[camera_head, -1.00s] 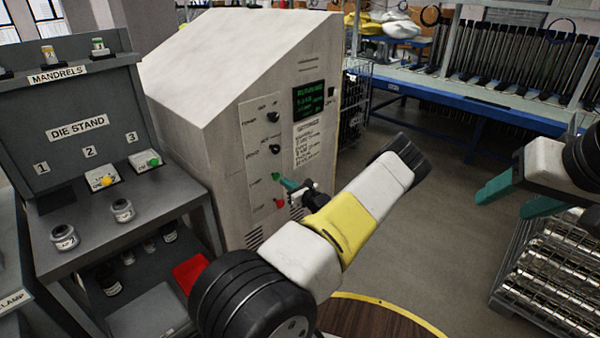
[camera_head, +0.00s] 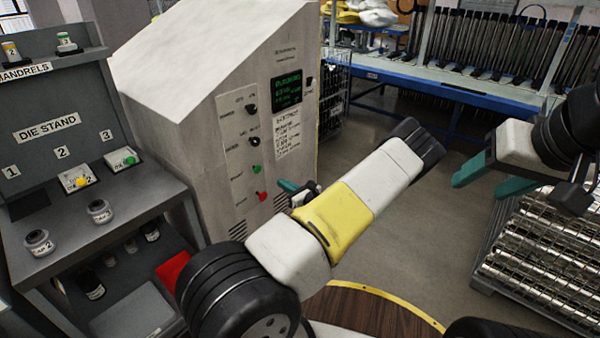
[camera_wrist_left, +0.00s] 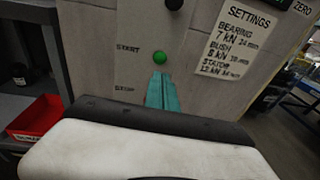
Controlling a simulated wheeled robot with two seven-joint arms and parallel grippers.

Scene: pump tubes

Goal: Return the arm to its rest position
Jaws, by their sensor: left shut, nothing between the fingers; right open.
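My left arm (camera_head: 352,200) reaches from the bottom centre across the front of the grey machine (camera_head: 190,75). My left gripper (camera_head: 286,185) is shut and empty, its teal fingertips just right of the machine's green button (camera_head: 256,169) and red button (camera_head: 261,196). In the left wrist view the shut fingers (camera_wrist_left: 161,80) point at the panel just below the green START button (camera_wrist_left: 160,57). My right gripper (camera_head: 484,180) is open and empty at the right, above the floor and a rack.
The die stand (camera_head: 55,130) is at the left, with a red bin (camera_head: 173,268) beside my left arm. A rack of metal tubes (camera_head: 545,265) stands at the lower right. A blue bench (camera_head: 450,91) is at the back. Open floor (camera_head: 400,250) lies between.

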